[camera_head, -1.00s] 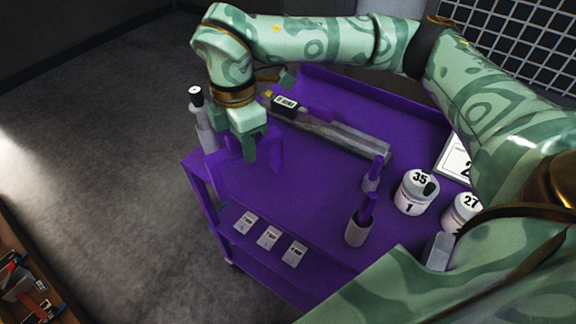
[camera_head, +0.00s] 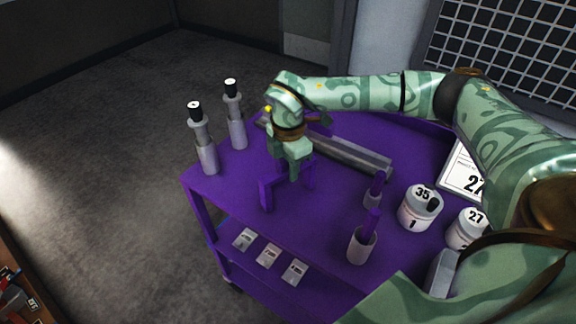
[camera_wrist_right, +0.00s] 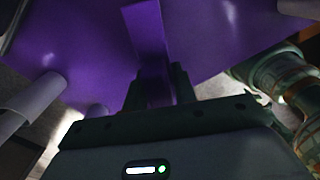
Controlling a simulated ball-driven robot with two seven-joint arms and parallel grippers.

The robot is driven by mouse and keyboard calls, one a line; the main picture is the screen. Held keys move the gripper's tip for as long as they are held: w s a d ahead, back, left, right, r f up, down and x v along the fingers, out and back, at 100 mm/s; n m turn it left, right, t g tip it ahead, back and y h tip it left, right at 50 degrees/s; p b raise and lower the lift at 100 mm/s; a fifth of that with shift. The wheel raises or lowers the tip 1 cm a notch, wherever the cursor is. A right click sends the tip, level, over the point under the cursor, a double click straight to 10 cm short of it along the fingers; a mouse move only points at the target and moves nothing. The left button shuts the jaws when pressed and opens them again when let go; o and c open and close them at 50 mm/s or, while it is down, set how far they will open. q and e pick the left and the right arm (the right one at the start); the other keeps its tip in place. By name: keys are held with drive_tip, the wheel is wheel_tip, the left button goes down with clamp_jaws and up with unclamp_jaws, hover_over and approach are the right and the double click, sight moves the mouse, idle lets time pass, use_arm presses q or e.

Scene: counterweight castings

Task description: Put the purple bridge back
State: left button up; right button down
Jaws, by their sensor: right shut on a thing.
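My right gripper (camera_head: 291,170) is shut on the purple bridge (camera_head: 267,192), a piece with two legs pointing down on either side of the fingers. The bridge is over the left part of the purple cart top (camera_head: 330,225); I cannot tell whether its legs touch the surface. In the right wrist view, a purple bar of the bridge (camera_wrist_right: 148,40) runs out from between the dark fingers (camera_wrist_right: 160,85). My left gripper is not in view.
Two grey posts with black caps (camera_head: 206,150) (camera_head: 236,125) stand at the cart's left. A long grey bar (camera_head: 350,155) lies behind the bridge. The front middle of the cart top is clear.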

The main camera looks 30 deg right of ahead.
drive_tip(key=c, duration=1.1)
unclamp_jaws()
wheel_tip(320, 180, up, 12)
drive_tip(key=shift+r+p, duration=0.15)
drive_tip(key=shift+p, duration=0.75)
